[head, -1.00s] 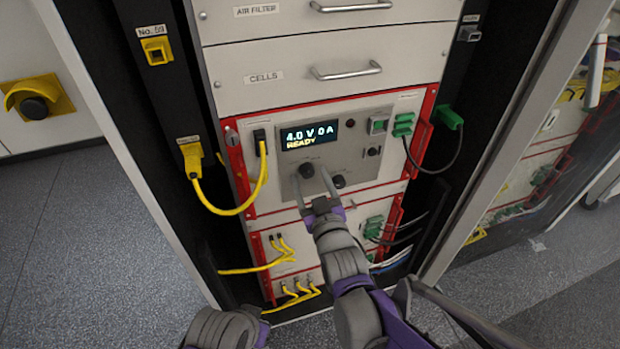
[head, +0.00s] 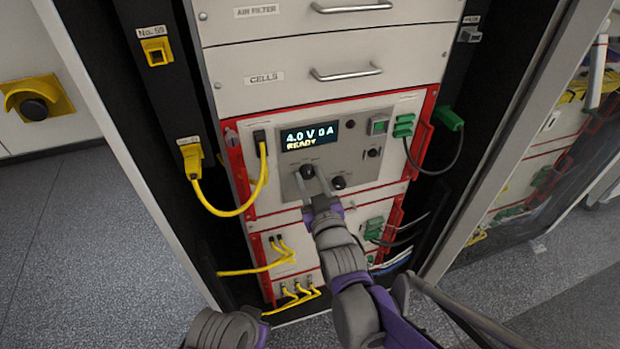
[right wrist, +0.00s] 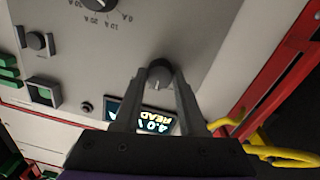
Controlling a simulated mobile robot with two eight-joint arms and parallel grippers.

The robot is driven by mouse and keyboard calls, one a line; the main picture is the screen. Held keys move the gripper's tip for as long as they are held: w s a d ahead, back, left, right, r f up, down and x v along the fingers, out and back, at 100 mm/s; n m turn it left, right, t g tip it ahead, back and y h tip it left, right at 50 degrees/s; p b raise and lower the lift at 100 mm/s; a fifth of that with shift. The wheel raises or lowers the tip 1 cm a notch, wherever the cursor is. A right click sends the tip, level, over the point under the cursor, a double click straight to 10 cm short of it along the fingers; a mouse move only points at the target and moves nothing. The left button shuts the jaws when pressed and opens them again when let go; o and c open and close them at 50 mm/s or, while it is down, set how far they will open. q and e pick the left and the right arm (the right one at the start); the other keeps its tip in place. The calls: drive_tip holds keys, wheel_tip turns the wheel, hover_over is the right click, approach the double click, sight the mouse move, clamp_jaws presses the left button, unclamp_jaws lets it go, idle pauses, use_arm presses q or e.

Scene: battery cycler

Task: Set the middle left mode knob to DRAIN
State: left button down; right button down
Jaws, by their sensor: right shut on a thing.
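The dark left mode knob (head: 307,171) sits on the grey panel (head: 362,158), below the display (head: 309,136) that reads "4.0 V 0 A READY". My right gripper (head: 309,176) is shut on this knob, one finger on each side. In the right wrist view, the fingers (right wrist: 160,85) flank the knob (right wrist: 160,72), which has a pale pointer line. The knob's mode labels are too small or hidden to read. My left gripper is not in view.
A second knob (head: 339,182) sits close to the right of the gripped one. Yellow cables (head: 262,183) hang at the left and green plugs (head: 403,124) stand at the right. Drawers with handles (head: 346,73) are above. The floor at the left is clear.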

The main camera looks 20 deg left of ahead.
drive_tip(key=m+b, duration=0.1)
drive_tip(key=m, duration=0.2)
drive_tip(key=shift+f+m+b, duration=0.1)
drive_tip(key=shift+m+b, duration=1.6)
drive_tip(key=shift+m, duration=0.7)
drive_tip(key=shift+c, duration=2.3)
unclamp_jaws()
drive_tip(key=shift+d, duration=0.1)
